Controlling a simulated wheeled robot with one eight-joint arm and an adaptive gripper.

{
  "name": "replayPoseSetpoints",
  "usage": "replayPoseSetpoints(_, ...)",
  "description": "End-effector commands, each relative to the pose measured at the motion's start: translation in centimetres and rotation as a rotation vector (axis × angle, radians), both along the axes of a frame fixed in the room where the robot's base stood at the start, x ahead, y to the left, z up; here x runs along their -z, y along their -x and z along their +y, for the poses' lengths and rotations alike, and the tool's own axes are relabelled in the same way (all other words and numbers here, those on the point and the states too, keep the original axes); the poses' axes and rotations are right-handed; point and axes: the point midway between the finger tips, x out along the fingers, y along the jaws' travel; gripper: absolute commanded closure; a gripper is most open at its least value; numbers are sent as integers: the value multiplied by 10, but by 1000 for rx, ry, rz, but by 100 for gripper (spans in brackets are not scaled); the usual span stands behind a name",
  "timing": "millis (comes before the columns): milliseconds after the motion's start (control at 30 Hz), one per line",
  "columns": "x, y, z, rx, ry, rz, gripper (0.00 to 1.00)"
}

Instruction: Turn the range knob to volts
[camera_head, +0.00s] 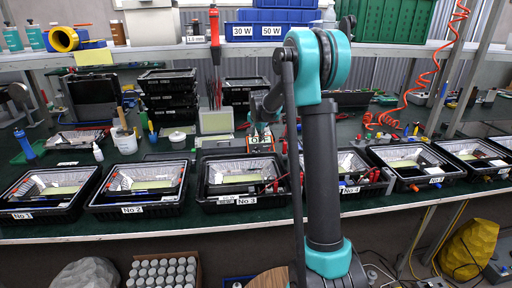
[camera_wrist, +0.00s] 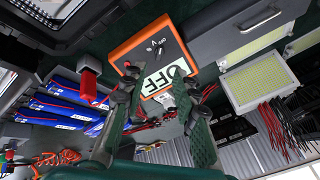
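An orange-edged multimeter (camera_wrist: 190,65) shows in the wrist view with a white display reading "OFF". Its small dark range knob (camera_wrist: 158,48) is on the dark face above the display in that picture, with small markings near it. The multimeter also shows in the head view (camera_head: 262,138), partly behind my arm, by tray No 3. My gripper (camera_wrist: 160,96) is open, its two dark fingers apart at either side of the display's lower part. The fingertips appear clear of the knob. I cannot tell their depth from the face.
Black trays with lamp housings line the bench front, including tray No 3 (camera_head: 205,200). Stacked black trays (camera_head: 168,88) stand behind. Red and black leads (camera_wrist: 285,125) and a yellow LED panel (camera_wrist: 258,82) are near the multimeter. A red-handled tool (camera_head: 214,27) hangs above the bench.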

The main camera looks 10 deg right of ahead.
Motion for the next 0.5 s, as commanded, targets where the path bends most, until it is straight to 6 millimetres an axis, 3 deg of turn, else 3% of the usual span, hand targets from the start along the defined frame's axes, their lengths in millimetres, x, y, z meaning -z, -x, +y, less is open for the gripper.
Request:
replayPoseSetpoints(300, 53, -30, -1, 0, 0, 0, 71)
replayPoseSetpoints(500, 74, -42, -2, 0, 0, 0, 71)
